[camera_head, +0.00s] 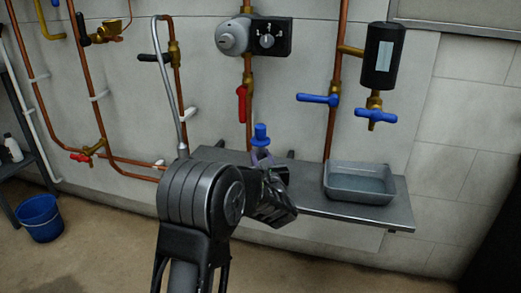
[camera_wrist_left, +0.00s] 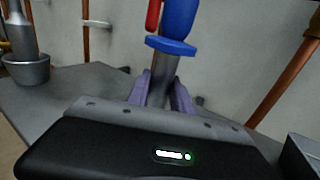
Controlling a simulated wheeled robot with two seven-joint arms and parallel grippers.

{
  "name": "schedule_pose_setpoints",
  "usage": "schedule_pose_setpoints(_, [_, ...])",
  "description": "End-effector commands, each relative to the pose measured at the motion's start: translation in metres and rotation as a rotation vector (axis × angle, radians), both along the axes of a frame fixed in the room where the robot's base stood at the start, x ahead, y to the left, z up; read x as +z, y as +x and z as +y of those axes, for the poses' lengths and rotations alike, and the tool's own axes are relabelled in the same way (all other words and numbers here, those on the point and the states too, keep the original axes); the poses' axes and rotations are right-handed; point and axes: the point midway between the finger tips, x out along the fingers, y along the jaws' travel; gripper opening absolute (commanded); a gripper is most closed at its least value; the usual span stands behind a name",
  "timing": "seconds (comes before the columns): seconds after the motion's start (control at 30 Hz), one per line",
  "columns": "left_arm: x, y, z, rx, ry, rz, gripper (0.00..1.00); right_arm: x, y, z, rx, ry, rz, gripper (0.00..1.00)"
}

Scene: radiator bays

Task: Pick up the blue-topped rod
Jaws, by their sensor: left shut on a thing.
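The blue-topped rod has a bright blue cap (camera_head: 261,135) above a grey shaft. In the left wrist view its blue top and flange (camera_wrist_left: 172,45) stand upright above the grey shaft (camera_wrist_left: 160,80). My left gripper (camera_head: 262,158) has purple fingers, one on each side of the shaft just below the flange, shut on it. The fingers also show in the left wrist view (camera_wrist_left: 161,92). The rod's lower end is hidden behind the gripper, so I cannot tell whether it touches the shelf. My right gripper is not in view.
A grey metal shelf (camera_head: 320,207) runs along the wall. A grey tray (camera_head: 360,183) stands on its right part. Copper pipes with a red handle (camera_head: 241,104) and blue valve handles (camera_head: 318,98) are behind. A blue bucket (camera_head: 40,218) stands on the floor at left.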

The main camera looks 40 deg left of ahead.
Motion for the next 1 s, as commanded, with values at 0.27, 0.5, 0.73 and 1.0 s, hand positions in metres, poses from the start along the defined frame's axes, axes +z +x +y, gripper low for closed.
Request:
schedule_pose_setpoints(0.27, [0.001,0.000,0.000,0.000,0.001,-0.001,0.00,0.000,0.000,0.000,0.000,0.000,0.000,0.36])
schedule_pose_setpoints(0.5, [0.010,0.000,0.000,0.000,0.001,-0.004,0.00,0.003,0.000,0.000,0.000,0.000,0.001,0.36])
schedule_pose_setpoints(0.73, [0.048,0.000,0.000,0.001,-0.001,-0.006,0.00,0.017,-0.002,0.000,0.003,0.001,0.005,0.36])
schedule_pose_setpoints(1.0, [0.094,0.000,0.000,0.001,-0.001,-0.004,0.00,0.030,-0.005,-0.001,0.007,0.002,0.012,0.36])
